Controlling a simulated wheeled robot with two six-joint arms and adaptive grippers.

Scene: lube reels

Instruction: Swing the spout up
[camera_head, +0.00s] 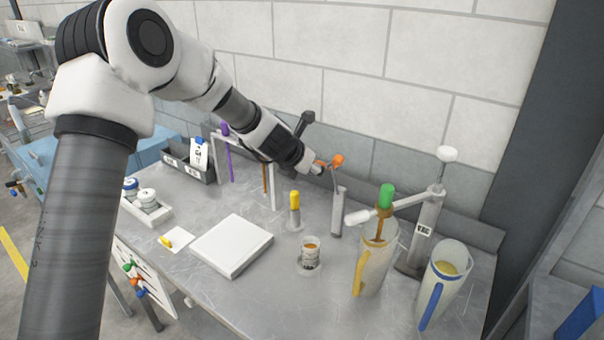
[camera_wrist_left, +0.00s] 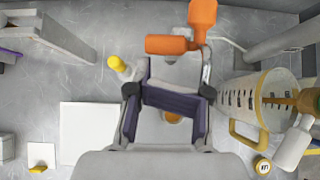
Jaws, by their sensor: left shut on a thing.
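The orange spout (camera_head: 322,163) shows as a short cylinder at the top of a slim grey post (camera_head: 338,212), beside an orange knob (camera_head: 338,160). In the left wrist view the orange cylinder (camera_wrist_left: 173,45) lies level across the picture, with the orange knob (camera_wrist_left: 203,14) above its right end. My left gripper (camera_head: 316,168) is at the orange cylinder and shut on it, though the contact is partly hidden. Its dark purple-padded fingers (camera_wrist_left: 174,82) show just below the cylinder in the wrist view. My right gripper is in neither view.
A yellow-capped bottle (camera_head: 294,210) and a small cup (camera_head: 310,255) stand close in front of the post. A jug with a yellow handle (camera_head: 372,262), under a green-knobbed spout, and a blue-handled jug (camera_head: 440,285) stand right. A white pad (camera_head: 231,246) lies left.

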